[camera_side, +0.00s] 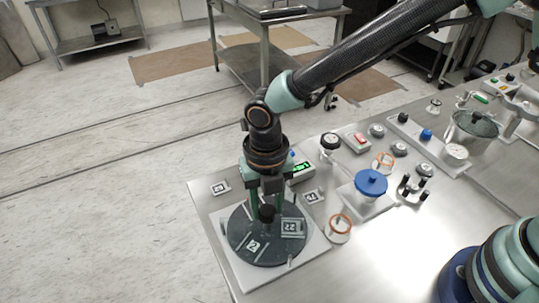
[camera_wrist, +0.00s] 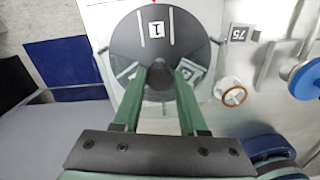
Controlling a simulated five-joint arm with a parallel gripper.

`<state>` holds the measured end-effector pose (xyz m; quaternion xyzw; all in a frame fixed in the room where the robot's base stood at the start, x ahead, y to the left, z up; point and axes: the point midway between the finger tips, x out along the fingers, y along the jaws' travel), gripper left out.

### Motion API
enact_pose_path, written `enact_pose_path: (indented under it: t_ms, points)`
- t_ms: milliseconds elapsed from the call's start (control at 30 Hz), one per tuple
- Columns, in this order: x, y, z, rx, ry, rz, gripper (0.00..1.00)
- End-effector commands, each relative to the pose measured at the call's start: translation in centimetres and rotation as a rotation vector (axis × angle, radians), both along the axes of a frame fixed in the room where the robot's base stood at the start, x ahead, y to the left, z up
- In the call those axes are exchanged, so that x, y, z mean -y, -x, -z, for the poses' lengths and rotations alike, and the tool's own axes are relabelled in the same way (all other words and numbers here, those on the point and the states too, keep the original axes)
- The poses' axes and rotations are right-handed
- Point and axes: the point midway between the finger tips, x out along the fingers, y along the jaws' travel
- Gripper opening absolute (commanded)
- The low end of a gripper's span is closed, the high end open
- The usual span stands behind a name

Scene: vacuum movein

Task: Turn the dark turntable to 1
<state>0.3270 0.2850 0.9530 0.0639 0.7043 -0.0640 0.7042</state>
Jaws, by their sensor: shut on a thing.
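The dark turntable (camera_side: 245,222) is a round disc on a pale square base (camera_side: 236,272) at the table's near-left corner. In the wrist view the disc (camera_wrist: 190,35) carries a white label reading 1 (camera_wrist: 156,29) between two pale lines at the top. A small red mark (camera_wrist: 153,2) shows on the base just beyond that label. Other labels sit around the disc, partly hidden by my fingers. My gripper (camera_side: 266,207) points down over the disc's centre. Its fingers are shut on the dark central knob (camera_wrist: 160,70).
An orange-ringed part (camera_side: 339,226) stands just right of the base. A blue-lidded container (camera_side: 371,183) and black pegs (camera_side: 411,188) are farther right. Loose number tags (camera_side: 313,197) lie behind the base. The table edge is close on the left.

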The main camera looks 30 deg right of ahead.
Motion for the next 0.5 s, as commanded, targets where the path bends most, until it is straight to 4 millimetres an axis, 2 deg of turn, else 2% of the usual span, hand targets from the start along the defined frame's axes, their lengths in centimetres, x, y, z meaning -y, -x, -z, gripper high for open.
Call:
enact_pose_path:
  t_ms: [100, 133, 167, 200, 500]
  points:
    - [0.0, -0.01, -0.16, 0.0, 0.0, -0.004, 0.0]
    - [-0.01, -0.02, -0.16, 0.0, 0.0, -0.003, 0.53]
    - [-0.01, -0.02, -0.15, 0.0, 0.0, -0.003, 0.64]
    - [-0.01, -0.02, -0.14, 0.0, 0.0, -0.003, 0.72]
    - [-0.01, -0.01, -0.12, 0.0, 0.0, -0.001, 0.72]
